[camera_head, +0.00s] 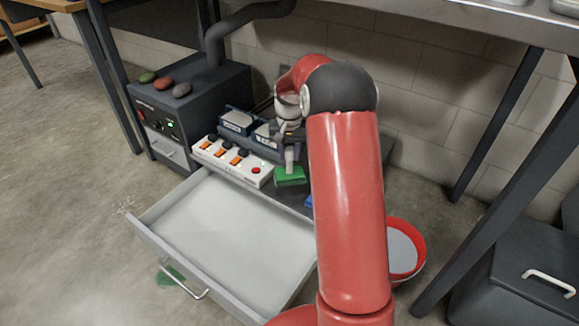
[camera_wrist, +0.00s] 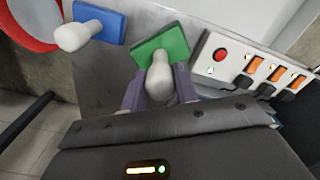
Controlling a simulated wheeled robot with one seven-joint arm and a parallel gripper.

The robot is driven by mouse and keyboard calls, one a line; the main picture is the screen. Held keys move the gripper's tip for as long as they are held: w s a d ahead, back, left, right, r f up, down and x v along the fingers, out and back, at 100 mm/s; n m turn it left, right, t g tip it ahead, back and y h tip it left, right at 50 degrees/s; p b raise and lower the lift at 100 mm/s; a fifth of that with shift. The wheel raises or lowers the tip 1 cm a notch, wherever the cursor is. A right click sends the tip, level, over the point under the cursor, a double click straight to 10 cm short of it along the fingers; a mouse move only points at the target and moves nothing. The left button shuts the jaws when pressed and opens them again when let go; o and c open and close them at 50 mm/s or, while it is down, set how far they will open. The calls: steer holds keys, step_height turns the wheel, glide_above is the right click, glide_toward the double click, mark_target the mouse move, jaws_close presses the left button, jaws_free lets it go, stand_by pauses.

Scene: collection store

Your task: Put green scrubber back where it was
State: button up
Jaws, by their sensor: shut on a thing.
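The green scrubber (camera_head: 290,175) has a flat green pad and a pale knob handle. In the head view it is over the grey top behind the open drawer, right of the white switch strip. My gripper (camera_head: 290,151) is above it, shut on the knob. In the wrist view the green pad (camera_wrist: 172,42) shows past the fingertips (camera_wrist: 160,80), with the knob between them. I cannot tell whether the pad touches the surface. A blue scrubber (camera_head: 308,202) lies to its right, mostly hidden by my arm; the wrist view shows its blue pad (camera_wrist: 106,20) and pale knob.
The open drawer (camera_head: 225,235) is empty and juts forward. The white switch strip (camera_head: 232,160) and dark blue boxes (camera_head: 238,121) stand close by on the left. A red bucket (camera_head: 421,242) is at right. A green patch (camera_head: 170,275) shows on the floor. Table legs flank the area.

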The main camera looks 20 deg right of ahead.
mark_target(290, 172)
step_height(290, 172, down, 5)
steer(key=shift+f+b, duration=0.1)
steer(key=shift+b, duration=0.25)
steer(key=shift+f, duration=0.1)
steer(key=o, duration=0.9)
steer(key=shift+o, duration=0.2)
